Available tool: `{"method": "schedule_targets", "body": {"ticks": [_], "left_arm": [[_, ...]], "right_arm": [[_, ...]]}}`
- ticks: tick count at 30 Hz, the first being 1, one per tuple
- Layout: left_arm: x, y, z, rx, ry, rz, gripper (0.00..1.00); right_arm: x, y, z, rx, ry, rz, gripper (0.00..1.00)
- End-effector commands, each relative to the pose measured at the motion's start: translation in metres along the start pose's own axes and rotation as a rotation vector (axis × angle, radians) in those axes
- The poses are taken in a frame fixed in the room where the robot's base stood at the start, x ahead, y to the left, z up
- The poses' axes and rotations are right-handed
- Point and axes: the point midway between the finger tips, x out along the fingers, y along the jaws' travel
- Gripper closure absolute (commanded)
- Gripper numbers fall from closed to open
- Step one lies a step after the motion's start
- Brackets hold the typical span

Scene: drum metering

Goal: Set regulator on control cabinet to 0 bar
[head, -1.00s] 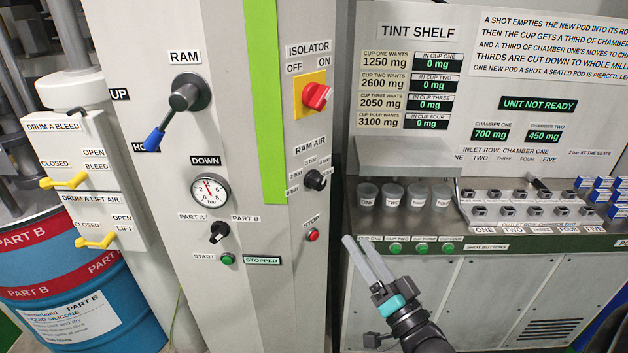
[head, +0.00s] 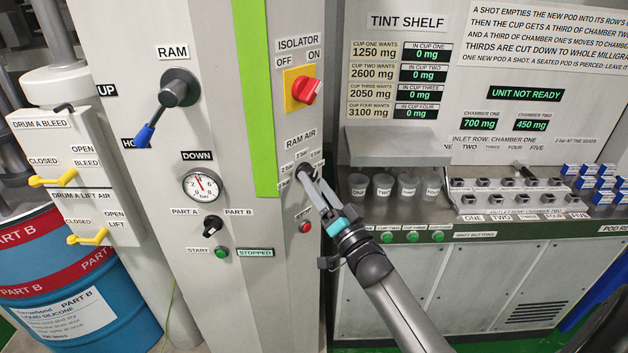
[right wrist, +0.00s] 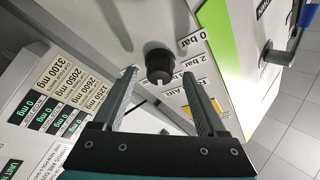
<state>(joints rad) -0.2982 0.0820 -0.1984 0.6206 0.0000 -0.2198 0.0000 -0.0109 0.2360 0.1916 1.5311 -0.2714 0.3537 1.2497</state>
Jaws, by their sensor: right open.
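The regulator is a small black knob (head: 304,171) under the RAM AIR label on the cabinet's narrow right face. In the head view my right gripper (head: 312,182) reaches up to it and partly covers it. In the right wrist view the knob (right wrist: 158,62) sits between and just beyond the tips of the open gripper (right wrist: 160,76). No finger clearly touches it. The "0 bar" label (right wrist: 192,40) and a "2 bar" label (right wrist: 190,66) show beside it. Which mark the knob points at is not clear. My left gripper is not in view.
The red isolator switch (head: 306,90) is above the regulator and the red stop button (head: 305,227) is below. The tint shelf with its cups (head: 383,185) and steel hood (head: 395,148) stands close to the right. A pressure gauge (head: 201,186) is on the cabinet's front face.

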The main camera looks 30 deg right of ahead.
Motion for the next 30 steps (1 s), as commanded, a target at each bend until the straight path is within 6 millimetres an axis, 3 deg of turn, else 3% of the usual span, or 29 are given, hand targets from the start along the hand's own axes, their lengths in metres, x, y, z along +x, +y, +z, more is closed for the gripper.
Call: {"method": "schedule_targets", "body": {"ticks": [6,15,30], "left_arm": [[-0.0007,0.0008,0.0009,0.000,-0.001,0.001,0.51],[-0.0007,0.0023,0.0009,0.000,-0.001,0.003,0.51],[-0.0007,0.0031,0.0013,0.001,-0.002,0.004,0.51]], "right_arm": [[0.0132,0.0000,-0.0002,0.000,0.000,0.000,0.26],[0.0143,0.0001,0.0000,0.000,-0.001,0.001,0.26],[0.0140,0.0001,0.0000,0.000,-0.001,0.000,0.82]]}}
